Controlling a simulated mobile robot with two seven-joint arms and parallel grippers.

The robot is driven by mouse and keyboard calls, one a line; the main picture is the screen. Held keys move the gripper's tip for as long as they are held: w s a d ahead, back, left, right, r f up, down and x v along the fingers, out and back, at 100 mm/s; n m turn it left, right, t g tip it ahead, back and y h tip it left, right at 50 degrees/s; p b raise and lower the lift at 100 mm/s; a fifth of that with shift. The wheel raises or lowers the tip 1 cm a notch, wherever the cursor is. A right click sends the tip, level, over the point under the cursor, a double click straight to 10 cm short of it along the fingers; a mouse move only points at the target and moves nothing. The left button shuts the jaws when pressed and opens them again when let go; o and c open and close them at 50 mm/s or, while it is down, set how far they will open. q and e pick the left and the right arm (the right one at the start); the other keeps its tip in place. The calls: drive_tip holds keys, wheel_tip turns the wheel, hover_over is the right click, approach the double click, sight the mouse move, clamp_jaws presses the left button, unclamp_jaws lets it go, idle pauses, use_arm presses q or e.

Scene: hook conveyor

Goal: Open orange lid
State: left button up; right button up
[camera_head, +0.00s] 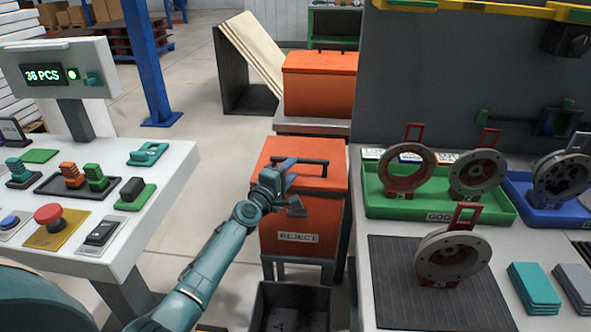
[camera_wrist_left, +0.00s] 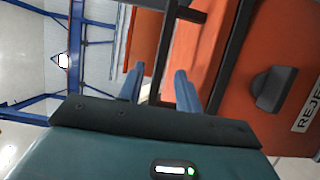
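The orange lid (camera_head: 318,178) is down on the orange bin (camera_head: 325,215) labelled REJECT, in the middle of the head view. A black bar handle (camera_head: 312,161) stands on the lid. My left gripper (camera_head: 284,173) is over the left front part of the lid, near the handle. In the left wrist view its two blue fingers (camera_wrist_left: 157,87) are apart, and the dark handle bar (camera_wrist_left: 165,50) shows beyond and between them. I cannot tell whether they touch it. The orange lid (camera_wrist_left: 213,45) fills the upper right there. My right gripper is not in view.
A control desk (camera_head: 165,185) with buttons stands on the left. A workbench (camera_head: 490,245) with a green tray (camera_head: 400,204), a blue tray (camera_head: 525,213) and round metal parts is on the right. Another orange box (camera_head: 320,85) stands behind the bin. A black crate (camera_head: 290,290) is below in front.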

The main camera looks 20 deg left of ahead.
sight(296, 180)
use_arm(q)
drive_tip(key=shift+w+d+b, duration=0.2)
drive_tip(key=shift+w+b, duration=0.35)
drive_tip(key=shift+w, duration=1.25)
drive_tip(key=shift+c, duration=0.4)
clamp_jaws()
